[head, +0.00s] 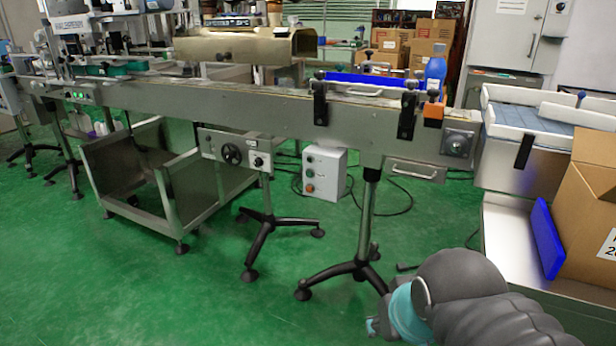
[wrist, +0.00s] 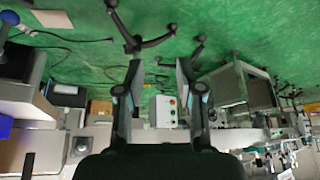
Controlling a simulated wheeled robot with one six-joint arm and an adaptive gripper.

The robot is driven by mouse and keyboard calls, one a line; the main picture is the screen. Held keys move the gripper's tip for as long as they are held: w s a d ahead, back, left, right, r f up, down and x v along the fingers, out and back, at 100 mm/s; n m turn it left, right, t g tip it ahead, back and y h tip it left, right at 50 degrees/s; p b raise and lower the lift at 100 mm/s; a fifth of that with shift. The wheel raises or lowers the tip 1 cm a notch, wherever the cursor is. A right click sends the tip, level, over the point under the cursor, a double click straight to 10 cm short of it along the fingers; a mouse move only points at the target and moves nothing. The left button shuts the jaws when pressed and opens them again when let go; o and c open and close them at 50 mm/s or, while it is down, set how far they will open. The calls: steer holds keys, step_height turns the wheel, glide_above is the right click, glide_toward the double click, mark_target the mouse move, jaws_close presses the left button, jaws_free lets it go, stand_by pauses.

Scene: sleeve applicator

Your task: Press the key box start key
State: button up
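The key box (head: 325,172) is a pale grey box under the conveyor, with a column of small round keys on its front. In the wrist view, which is upside down, the key box (wrist: 162,112) shows between and beyond my fingers. My gripper (wrist: 158,75) is open and empty, its two dark fingers apart and touching nothing. In the head view my arm covers the lower right, and the fingers are mostly hidden there.
The conveyor (head: 240,108) runs above the key box. A black-footed stand (head: 368,205) is right of it, and another stand with a handwheel (head: 232,153) is left. A cable lies on the floor. Green floor (head: 210,290) is clear in front. A carton (head: 590,215) stands right.

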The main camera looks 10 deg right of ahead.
jaws_close()
stand_by(1.0)
